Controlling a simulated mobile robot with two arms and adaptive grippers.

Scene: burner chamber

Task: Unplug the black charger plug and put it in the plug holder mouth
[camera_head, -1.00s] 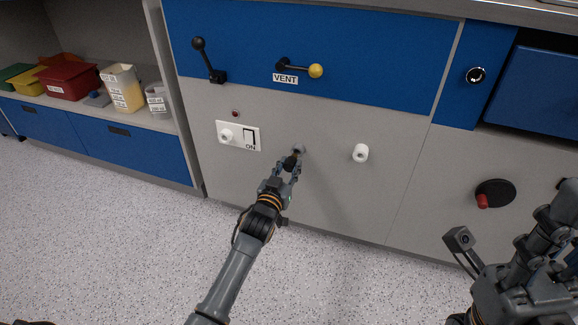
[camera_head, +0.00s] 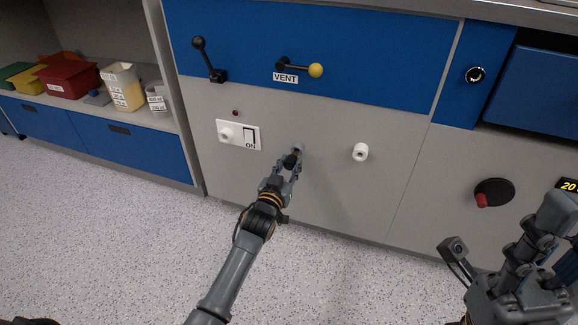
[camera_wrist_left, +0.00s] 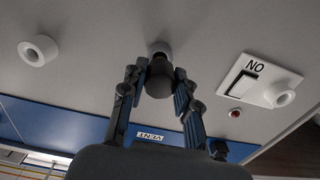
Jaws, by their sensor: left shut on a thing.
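The black charger plug (camera_wrist_left: 159,80) is between the fingers of my left gripper (camera_wrist_left: 160,90); in the head view the gripper (camera_head: 291,165) is against the grey panel. The plug's front end meets a small pale round fitting (camera_wrist_left: 160,47) on the panel; I cannot tell whether it is seated in it. To the right in the head view is a white round fitting with a dark hole (camera_head: 360,152). To the left is a white plate (camera_head: 238,135) with a round white socket and an ON switch. My right gripper (camera_head: 535,240) is at lower right, its jaws unclear.
Above are a black lever (camera_head: 203,60) and a yellow-knobbed VENT handle (camera_head: 300,69). A red-handled black dial (camera_head: 494,192) is on the right panel. Bins (camera_head: 70,80) stand on the left shelf. The floor in front is clear.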

